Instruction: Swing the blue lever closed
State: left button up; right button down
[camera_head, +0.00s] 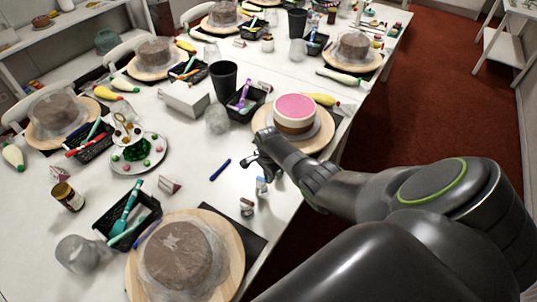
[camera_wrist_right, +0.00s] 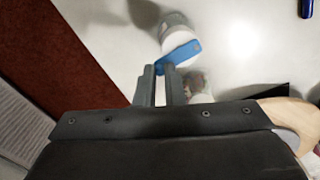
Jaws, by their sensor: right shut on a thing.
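The blue lever (camera_wrist_right: 183,52) shows in the right wrist view as a short flat bar at the white end of a small pale container (camera_wrist_right: 177,35). My right gripper (camera_wrist_right: 162,70) has its two fingers close together on the lever's near end. In the head view my right gripper (camera_head: 256,165) is low over the table, left of the round board with the pink-topped cake. The lever cannot be made out there; the gripper and wrist hide much of that spot. My left gripper is not in view.
The pink-topped cake (camera_head: 295,112) stands just beyond my right wrist. A wrapped brown cake (camera_head: 177,256) and a black basket (camera_head: 127,214) are at the front.

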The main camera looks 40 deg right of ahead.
dwell(0.4)
jog(key=c, duration=1.5)
grip_release()
jog(key=shift+r, duration=0.1)
notch_tip(320, 180, up, 17)
jog(key=b, duration=0.2)
jog(key=shift+r, duration=0.15)
jog(key=shift+w, duration=0.1)
